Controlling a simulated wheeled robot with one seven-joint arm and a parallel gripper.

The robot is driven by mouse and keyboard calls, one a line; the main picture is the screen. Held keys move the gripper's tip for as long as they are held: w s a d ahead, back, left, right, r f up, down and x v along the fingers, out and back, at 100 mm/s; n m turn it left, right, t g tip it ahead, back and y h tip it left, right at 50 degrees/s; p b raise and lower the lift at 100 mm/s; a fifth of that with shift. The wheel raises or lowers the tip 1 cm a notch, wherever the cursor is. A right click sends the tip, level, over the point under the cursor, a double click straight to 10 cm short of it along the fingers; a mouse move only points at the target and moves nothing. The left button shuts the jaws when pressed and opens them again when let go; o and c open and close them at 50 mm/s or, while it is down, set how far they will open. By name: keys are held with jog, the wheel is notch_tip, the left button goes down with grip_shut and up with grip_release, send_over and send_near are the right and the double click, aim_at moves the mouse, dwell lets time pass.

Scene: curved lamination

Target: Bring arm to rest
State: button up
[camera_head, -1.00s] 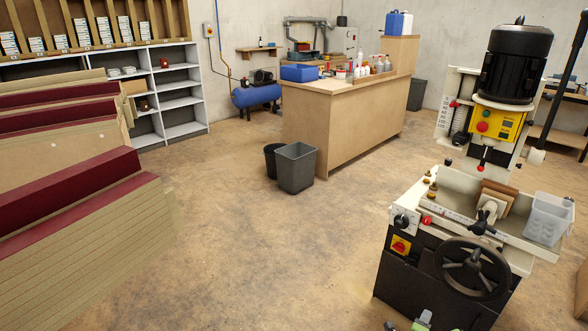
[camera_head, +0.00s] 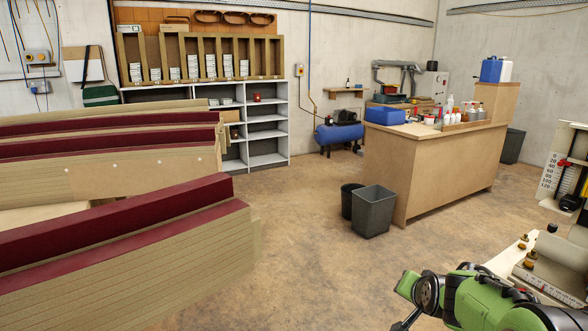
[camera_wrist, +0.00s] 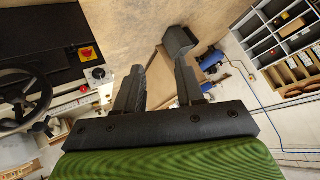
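My arm (camera_head: 480,300), green and black, reaches into the lower right of the head view, in front of the machine. My gripper (camera_wrist: 156,70) shows in the wrist view as two dark fingers standing apart.
The machine (camera_head: 548,275) stands at the right edge, close to my arm. Stacked boards with dark red tops (camera_head: 120,225) fill the left. A grey bin (camera_head: 374,212) stands by the wooden workbench (camera_head: 430,170). The middle floor (camera_head: 310,265) is clear.

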jog(key=s+a+r+n+g, duration=0.1)
jog(key=s+a+r+n, duration=0.15)
jog(key=s+a, duration=0.4)
jog(key=s+a+r+n+g, duration=0.1)
jog(key=s+a+r+n, duration=0.15)
jog(key=s, duration=0.65)
jog(key=s+a+n+g+y+p, duration=0.1)
jog(key=s+a+n+g+y, duration=0.2)
jog(key=s, duration=1.2)
notch_tip(320, 180, up, 17)
jog(key=t+h+p, duration=0.1)
jog(key=p, duration=1.6)
jog(key=shift+a, duration=0.2)
jog(key=shift+w+r, duration=0.1)
